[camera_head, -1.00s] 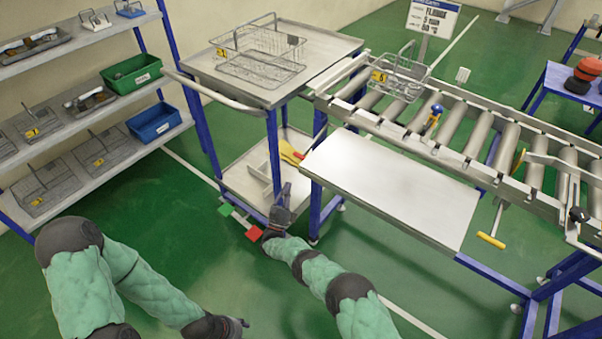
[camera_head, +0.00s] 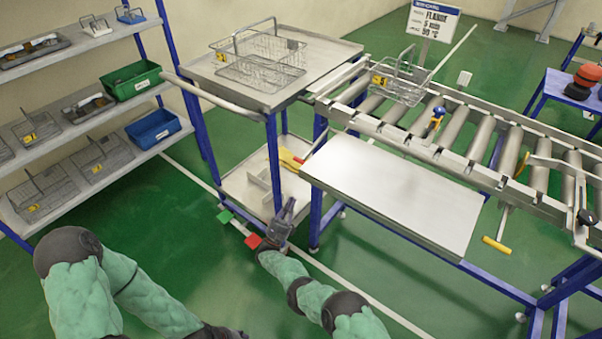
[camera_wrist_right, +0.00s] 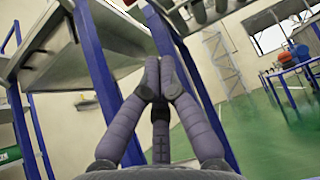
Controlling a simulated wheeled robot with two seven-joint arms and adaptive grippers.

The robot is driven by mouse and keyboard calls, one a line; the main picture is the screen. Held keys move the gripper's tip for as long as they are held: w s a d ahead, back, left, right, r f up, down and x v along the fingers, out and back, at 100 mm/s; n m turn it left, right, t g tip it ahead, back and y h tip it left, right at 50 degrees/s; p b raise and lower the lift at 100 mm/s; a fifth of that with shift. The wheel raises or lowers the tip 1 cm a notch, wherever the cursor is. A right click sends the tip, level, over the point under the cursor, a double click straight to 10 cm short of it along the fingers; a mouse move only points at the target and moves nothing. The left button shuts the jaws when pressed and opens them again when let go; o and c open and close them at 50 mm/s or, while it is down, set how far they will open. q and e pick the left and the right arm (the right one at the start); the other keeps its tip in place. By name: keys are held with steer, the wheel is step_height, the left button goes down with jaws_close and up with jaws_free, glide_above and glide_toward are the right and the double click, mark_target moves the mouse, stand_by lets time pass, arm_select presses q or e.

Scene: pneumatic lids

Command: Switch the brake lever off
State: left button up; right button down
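The brake lever appears to be the low bar with a green pad (camera_head: 225,216) and a red pad (camera_head: 253,241) at the foot of the wheeled cart (camera_head: 330,45). The green pad is at the left end and the red pad at the right end, near the floor. My right gripper (camera_head: 289,203) is just right of the red pad, by the cart's blue leg, apart from the pads. In the right wrist view its fingers (camera_wrist_right: 160,68) come together at the tips with nothing seen between them. My left gripper (camera_head: 225,332) is partly cut off at the bottom edge.
A wire basket (camera_head: 258,70) stands on the cart top. A roller conveyor (camera_head: 450,125) with a metal side table (camera_head: 390,190) stands to the right. A shelf rack (camera_head: 110,135) with bins is at left. Green floor is clear between the rack and cart.

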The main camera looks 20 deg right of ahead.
steer(key=s+a+r+x, duration=0.1)
steer(key=r+x, duration=0.1)
steer(key=x, duration=1)
steer(key=shift+a, duration=0.3)
steer(key=shift+s, duration=0.15)
